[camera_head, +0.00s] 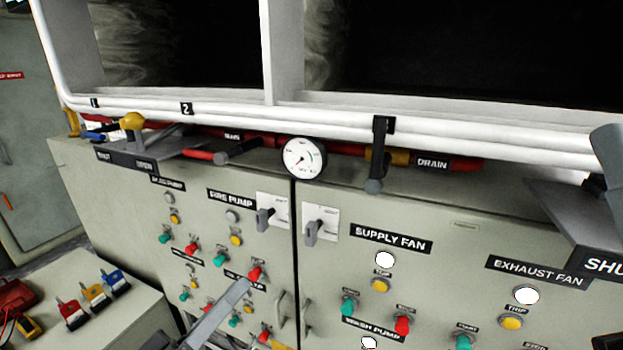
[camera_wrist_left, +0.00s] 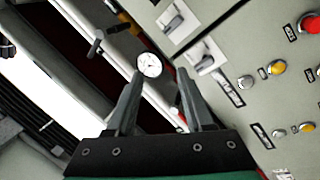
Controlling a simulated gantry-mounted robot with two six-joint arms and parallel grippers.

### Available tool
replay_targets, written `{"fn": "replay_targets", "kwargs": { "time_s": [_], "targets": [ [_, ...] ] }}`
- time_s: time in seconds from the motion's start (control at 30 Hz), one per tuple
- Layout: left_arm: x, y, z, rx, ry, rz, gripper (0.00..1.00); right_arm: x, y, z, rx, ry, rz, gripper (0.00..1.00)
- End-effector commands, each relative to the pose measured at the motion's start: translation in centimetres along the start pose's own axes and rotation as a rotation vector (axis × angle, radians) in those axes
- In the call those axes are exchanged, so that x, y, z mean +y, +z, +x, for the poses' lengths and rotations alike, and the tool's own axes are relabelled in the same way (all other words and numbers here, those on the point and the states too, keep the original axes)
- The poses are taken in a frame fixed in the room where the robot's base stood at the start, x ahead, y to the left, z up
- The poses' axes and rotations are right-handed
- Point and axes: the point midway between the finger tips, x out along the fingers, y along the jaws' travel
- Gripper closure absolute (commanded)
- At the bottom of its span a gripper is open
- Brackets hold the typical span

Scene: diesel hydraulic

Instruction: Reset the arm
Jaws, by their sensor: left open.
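My left gripper (camera_head: 215,314) shows at the bottom centre as a grey finger in front of the left cabinet panel. In the left wrist view its two fingers (camera_wrist_left: 160,77) are spread apart, with nothing held between them. In that view the round white gauge (camera_wrist_left: 149,64) appears in the background between the fingertips. The same gauge (camera_head: 304,158) sits on the pipe above the cabinets in the head view. I cannot tell whether the finger touches the panel.
The left cabinet (camera_head: 105,175) carries several buttons and a grey rotary switch (camera_head: 265,217). A second rotary switch (camera_head: 312,232) is on the right cabinet. A black-handled valve (camera_head: 378,160) hangs by the DRAIN label. Padlocks (camera_head: 95,294) stand on a low box at left.

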Motion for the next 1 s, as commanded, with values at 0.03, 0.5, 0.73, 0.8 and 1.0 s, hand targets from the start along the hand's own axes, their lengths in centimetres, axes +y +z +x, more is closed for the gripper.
{"fn": "replay_targets", "kwargs": {
  "time_s": [0.03, 0.5, 0.73, 0.8, 1.0],
  "targets": [
    [5.7, -3.9, 1.9, 0.024, 0.026, 0.088, 0.47, 0.0, -2.9, 3.2, 0.000, 0.000, 0.000, 1.00],
    [33.6, -24.2, -0.1, 0.614, -0.046, 0.938, 0.47, 0.0, -10.4, 11.3, 0.000, 0.000, 0.000, 1.00],
    [33.0, -26.4, -2.8, 0.723, -0.222, 1.108, 0.47, 0.0, -10.2, 11.1, -0.001, 0.000, 0.000, 1.00],
    [33.0, -26.4, -2.8, 0.722, -0.222, 1.109, 0.47, 0.0, -10.2, 11.1, -0.001, 0.000, 0.000, 1.00],
    [33.0, -26.4, -2.7, 0.720, -0.221, 1.107, 0.47, 0.0, -10.2, 11.2, -0.001, 0.000, 0.000, 1.00]
  ]
}}
